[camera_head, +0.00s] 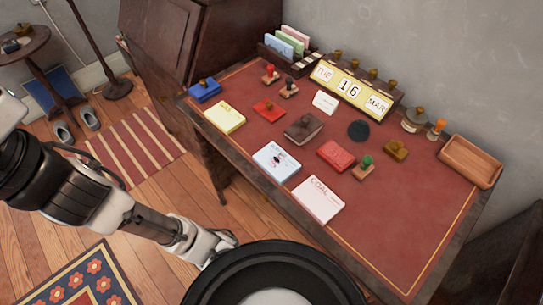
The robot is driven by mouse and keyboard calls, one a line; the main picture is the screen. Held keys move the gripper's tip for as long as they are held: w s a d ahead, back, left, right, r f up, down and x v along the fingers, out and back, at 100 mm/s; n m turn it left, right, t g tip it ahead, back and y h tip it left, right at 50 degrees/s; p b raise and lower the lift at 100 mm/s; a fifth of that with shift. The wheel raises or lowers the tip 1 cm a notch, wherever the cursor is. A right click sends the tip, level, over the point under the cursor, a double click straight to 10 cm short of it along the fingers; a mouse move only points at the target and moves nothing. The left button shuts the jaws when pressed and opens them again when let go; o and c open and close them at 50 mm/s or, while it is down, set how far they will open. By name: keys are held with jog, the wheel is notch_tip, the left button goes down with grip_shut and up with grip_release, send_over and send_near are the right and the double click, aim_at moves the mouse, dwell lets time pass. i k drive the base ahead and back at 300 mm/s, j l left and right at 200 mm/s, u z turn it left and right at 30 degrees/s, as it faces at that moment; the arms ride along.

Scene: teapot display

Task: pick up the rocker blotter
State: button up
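Several small knobbed pieces lie on the red-topped desk (400,235), and I cannot tell for certain which is the rocker blotter. A brown block with a knob (396,151) sits at the right, near the wooden tray. A dark brown piece with a small knob (303,128) lies mid-desk. A blue one (204,91) stands at the far left corner, and a flat red one (268,111) lies between. My gripper (228,240) is at the lower middle, off the desk's front edge and apart from these pieces. Its fingers are too small and partly hidden to read.
A calendar block (349,88), a card rack (287,44) and an empty wooden tray (470,160) line the back. Cards (318,199), a red box (336,155) and a green-knobbed stamp (364,168) lie near the front. The desk's right front is clear.

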aim_at(300, 132)
jog(key=i+j, duration=0.1)
jog(key=j, duration=0.3)
jog(key=i+j, duration=0.1)
jog(key=j, duration=0.75)
jog(key=i+j, duration=0.15)
jog(key=j, duration=0.3)
jog(key=i+j, duration=0.1)
jog(key=j, duration=0.3)
jog(key=j+z, duration=0.7)
jog(key=i+l+z, duration=0.1)
jog(key=z, duration=0.35)
jog(key=i+l+z, duration=0.1)
jog(key=z, duration=0.3)
jog(key=i+z, duration=0.2)
jog(key=z, duration=0.25)
jog(key=i, duration=0.15)
